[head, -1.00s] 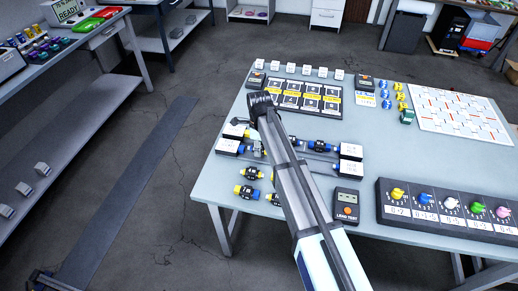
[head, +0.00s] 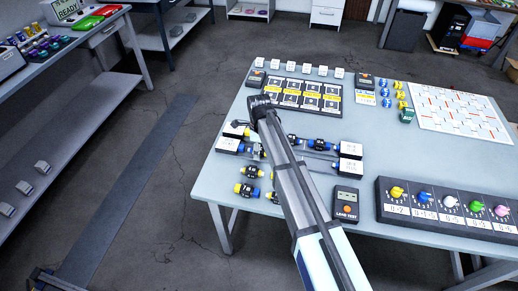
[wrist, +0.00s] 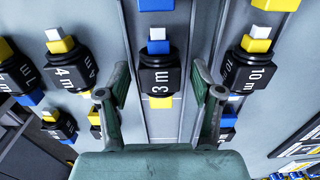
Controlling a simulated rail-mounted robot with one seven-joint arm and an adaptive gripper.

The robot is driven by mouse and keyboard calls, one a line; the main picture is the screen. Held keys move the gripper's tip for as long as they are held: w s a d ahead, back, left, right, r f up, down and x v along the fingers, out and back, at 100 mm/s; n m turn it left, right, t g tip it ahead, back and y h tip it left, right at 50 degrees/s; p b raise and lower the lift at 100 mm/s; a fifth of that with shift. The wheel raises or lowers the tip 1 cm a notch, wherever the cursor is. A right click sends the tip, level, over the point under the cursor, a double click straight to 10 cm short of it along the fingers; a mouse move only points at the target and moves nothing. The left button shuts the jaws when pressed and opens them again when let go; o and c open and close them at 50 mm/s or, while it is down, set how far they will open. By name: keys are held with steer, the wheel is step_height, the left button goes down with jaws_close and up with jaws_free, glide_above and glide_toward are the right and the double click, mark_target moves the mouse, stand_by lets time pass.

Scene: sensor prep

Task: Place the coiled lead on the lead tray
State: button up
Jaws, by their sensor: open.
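In the head view my arm hides the gripper and the 3 m lead. A black panel (head: 345,117) with yellow labels lies behind the leads; I cannot tell whether it is the lead tray.
A lead tester (head: 345,202) and a dark box with coloured knobs (head: 445,225) stand at the table's front. White label blocks (head: 350,151) stand by the leads. A white patterned board (head: 460,118) lies at the right. Bare tabletop (head: 385,155) shows in the middle.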

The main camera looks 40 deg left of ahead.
step_height(320, 180, up, 12)
steer(key=b, duration=0.3)
stand_by(0.4)
